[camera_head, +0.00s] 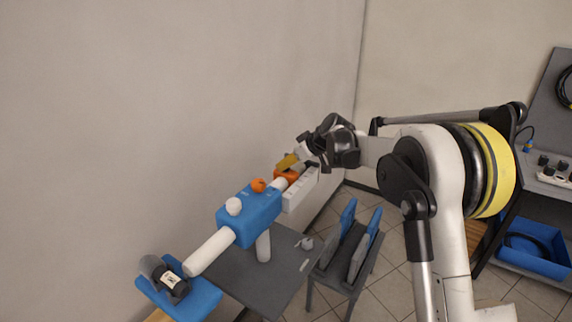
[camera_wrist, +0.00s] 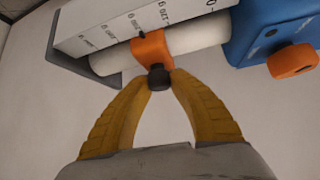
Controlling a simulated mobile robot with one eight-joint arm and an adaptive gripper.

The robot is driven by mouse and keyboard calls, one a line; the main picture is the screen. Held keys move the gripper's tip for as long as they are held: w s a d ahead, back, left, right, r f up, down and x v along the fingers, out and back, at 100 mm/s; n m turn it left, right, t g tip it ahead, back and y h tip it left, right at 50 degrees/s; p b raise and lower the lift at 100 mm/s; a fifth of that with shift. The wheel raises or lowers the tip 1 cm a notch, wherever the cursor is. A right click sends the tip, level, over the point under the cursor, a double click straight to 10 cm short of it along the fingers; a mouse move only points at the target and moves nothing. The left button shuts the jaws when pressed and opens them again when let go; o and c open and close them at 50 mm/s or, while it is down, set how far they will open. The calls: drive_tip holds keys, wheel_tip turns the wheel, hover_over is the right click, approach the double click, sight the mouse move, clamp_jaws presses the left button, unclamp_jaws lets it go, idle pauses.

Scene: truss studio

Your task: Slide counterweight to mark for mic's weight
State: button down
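The orange counterweight collar (camera_wrist: 152,50) sits around a white bar (camera_wrist: 195,38), with a dark knob (camera_wrist: 159,78) on its near side. My gripper (camera_wrist: 160,79) has its yellow fingers closed in on both sides of this knob. A white scale (camera_wrist: 140,22) with printed marks runs beside the bar; the marks are upside down and only partly legible. In the head view, the collar (camera_head: 288,176) is at the far end of the boom, below my gripper (camera_head: 287,161). A dark cylinder with a white label (camera_head: 173,281), perhaps the mic, rests at the boom's near end.
The blue block (camera_head: 250,215) carries the boom and has an orange knob (camera_head: 259,185) and a white knob (camera_head: 233,206). A dark grey table (camera_head: 225,275) stands below. A rack with blue and grey panels (camera_head: 350,262) stands to its right. A grey end plate (camera_wrist: 85,68) edges the scale.

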drive_tip(key=shift+w, duration=0.1)
drive_tip(key=shift+w+d, duration=0.45)
drive_tip(key=shift+w, duration=0.15)
drive_tip(key=shift+w+d, duration=0.4)
drive_tip(key=shift+w, duration=0.2)
drive_tip(key=c, duration=1.2)
unclamp_jaws()
drive_tip(key=shift+a+f, duration=0.1)
drive_tip(key=shift+o, duration=0.2)
drive_tip(key=v, duration=1.2)
drive_tip(key=shift+s, duration=0.1)
